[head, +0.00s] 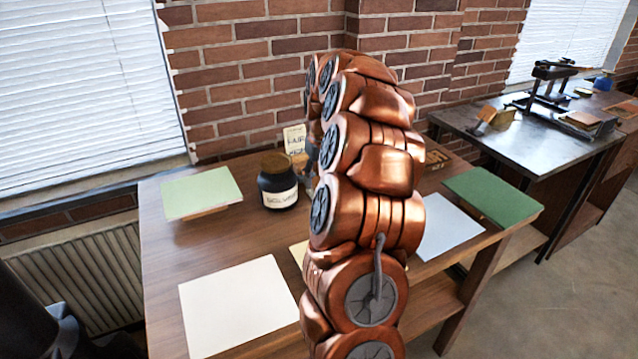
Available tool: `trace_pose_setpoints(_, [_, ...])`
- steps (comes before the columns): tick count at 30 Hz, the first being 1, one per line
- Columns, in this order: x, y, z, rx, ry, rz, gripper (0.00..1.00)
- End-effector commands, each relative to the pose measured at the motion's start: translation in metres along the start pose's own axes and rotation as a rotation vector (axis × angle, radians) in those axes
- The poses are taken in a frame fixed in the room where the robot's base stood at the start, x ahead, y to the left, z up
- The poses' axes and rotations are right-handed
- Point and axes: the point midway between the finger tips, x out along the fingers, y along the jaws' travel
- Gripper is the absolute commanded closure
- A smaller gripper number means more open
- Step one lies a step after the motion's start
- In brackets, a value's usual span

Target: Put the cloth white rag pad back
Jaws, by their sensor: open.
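A flat white pad (238,305) lies at the table's front left; it looks like the white rag pad, but I cannot tell cloth from paper. A pale bluish-white sheet (448,228) lies to the right of my arm. My copper arm rises through the middle of the view and hides the table's centre. My gripper is not visible, apparently behind the arm links, so I cannot see its place relative to the pad.
The wooden table (162,262) also bears a pale green pad (200,192), a dark labelled jar (277,184), a lettered card (294,139) and a dark green pad (490,195). A second table (468,119) with a hand press (545,88) stands at back right.

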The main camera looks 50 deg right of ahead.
Motion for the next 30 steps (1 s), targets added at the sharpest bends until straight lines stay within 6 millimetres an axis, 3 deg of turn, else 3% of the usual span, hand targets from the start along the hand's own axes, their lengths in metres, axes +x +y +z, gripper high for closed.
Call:
trace_pose_setpoints(9, [-0.056, 0.000, -0.001, 0.000, 0.005, 0.002, 0.43])
trace_pose_setpoints(15, [-0.083, 0.000, -0.001, 0.000, 0.002, 0.002, 0.43])
trace_pose_setpoints(22, [-0.098, 0.000, -0.001, -0.001, 0.000, 0.001, 0.43])
trace_pose_setpoints(30, [-0.101, -0.001, 0.000, -0.001, -0.001, 0.000, 0.43])
